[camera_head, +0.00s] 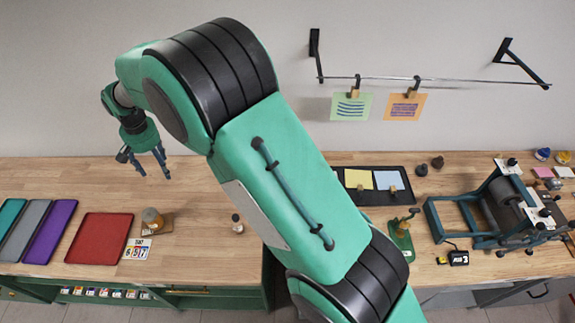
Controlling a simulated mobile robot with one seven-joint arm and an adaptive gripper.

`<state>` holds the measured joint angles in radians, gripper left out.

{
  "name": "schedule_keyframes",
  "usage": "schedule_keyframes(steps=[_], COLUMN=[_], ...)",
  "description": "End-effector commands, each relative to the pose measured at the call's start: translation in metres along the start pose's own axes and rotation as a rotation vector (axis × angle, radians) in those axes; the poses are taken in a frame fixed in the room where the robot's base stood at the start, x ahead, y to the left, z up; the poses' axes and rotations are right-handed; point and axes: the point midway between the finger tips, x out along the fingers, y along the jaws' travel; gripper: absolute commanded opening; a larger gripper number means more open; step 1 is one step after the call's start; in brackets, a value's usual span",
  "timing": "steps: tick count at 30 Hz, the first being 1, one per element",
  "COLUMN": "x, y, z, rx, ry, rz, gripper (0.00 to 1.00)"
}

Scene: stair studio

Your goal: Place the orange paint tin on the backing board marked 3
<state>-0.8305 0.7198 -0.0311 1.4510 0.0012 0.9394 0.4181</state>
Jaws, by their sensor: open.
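My gripper (154,175) is open and empty, with its fingers pointing down above the back of the wooden bench at left. I cannot make out a tin that is clearly orange. An amber-brown jar or tin (152,217) stands on a small wooden piece at the front left, below my gripper in the picture and apart from it. Two small round pots, one blue and yellow (543,154), stand at the far right back. No board marked 3 can be read. Teal (10,213), grey (25,228) and purple (50,232) panels lie at far left.
A red tray (99,238) and a number card (136,250) lie near the jar. A small bottle (237,223) stands mid-bench. A black tray (368,197) holds coloured sheets. A roller press (497,207) fills the right side. My arm hides the middle of the bench.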

Motion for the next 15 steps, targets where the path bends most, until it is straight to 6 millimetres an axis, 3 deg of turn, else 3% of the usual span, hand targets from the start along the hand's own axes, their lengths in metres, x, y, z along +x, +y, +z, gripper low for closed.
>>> schedule_keyframes(steps=[1, 3, 15], x=[-0.020, -0.042, -0.156], y=[0.019, 0.042, 0.171], z=[0.000, 0.002, 0.037], rx=[0.013, 0.024, 0.093], ry=[0.012, 0.024, 0.098], rz=[-0.004, -0.007, -0.016], gripper=[0.67, 0.67, 0.67])
